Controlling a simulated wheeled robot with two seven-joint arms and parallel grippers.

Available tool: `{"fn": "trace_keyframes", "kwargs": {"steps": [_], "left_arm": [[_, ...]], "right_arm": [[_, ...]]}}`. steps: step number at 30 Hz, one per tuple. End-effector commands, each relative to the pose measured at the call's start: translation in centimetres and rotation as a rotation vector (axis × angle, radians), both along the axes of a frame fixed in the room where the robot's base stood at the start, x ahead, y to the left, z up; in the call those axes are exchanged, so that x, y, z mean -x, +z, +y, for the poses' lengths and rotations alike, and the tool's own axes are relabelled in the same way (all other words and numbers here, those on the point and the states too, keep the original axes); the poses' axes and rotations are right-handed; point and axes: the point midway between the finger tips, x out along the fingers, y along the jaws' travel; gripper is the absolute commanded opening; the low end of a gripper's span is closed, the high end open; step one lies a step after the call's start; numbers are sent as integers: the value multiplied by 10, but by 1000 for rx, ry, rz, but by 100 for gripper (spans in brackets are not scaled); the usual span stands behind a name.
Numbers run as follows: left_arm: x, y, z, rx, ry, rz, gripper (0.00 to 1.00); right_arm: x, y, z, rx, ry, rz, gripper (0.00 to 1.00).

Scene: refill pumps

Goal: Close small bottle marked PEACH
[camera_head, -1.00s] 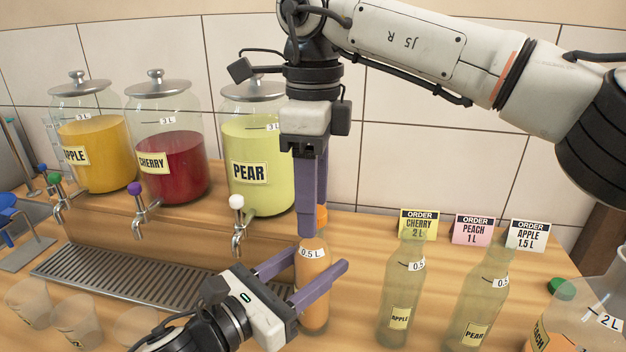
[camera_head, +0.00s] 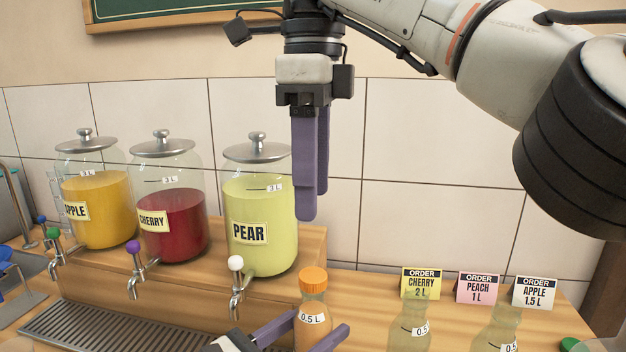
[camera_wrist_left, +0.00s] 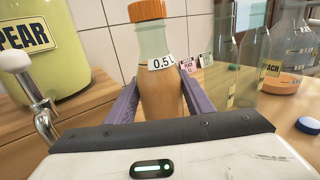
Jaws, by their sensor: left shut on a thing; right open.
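The small bottle (camera_head: 312,318) stands upright with orange-brown contents, a 0.5 L mark and an orange cap (camera_head: 313,280) seated on its neck. No fruit label on it is visible. My left gripper (camera_head: 322,322) is shut on the bottle's body. The left wrist view also shows the bottle (camera_wrist_left: 160,95) between the purple fingers, with its cap (camera_wrist_left: 147,10) partly cut off at the top. My right gripper (camera_head: 313,205) is open and empty, pointing down above the cap and clear of it.
Apple, cherry and pear jars (camera_head: 260,210) with taps stand at the left. Two clear bottles (camera_head: 410,325) and order cards (camera_head: 480,288) are at the right. The left wrist view shows a larger bottle with a partly visible label (camera_wrist_left: 270,72) and a blue cap (camera_wrist_left: 307,125).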

Motion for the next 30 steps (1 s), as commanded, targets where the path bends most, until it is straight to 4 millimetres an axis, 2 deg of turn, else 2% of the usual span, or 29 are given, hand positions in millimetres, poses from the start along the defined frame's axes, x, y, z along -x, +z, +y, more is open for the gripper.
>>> {"fn": "trace_keyframes", "kwargs": {"steps": [6, 7, 11, 22, 30], "left_arm": [[0, 0, 0, 0, 0, 0, 0], [0, 0, 0, 0, 0, 0, 49], [0, 0, 0, 0, 0, 0, 69], [4, -2, 5, -2, 1, 1, 69], [39, -4, 39, -4, 0, 0, 69]], "right_arm": [[0, 0, 0, 0, 0, 0, 53], [0, 0, 0, 0, 0, 0, 53], [0, 0, 0, 0, 0, 0, 53], [0, -2, 0, 0, -1, 0, 53], [0, -14, 0, 0, -1, 0, 53]]}}
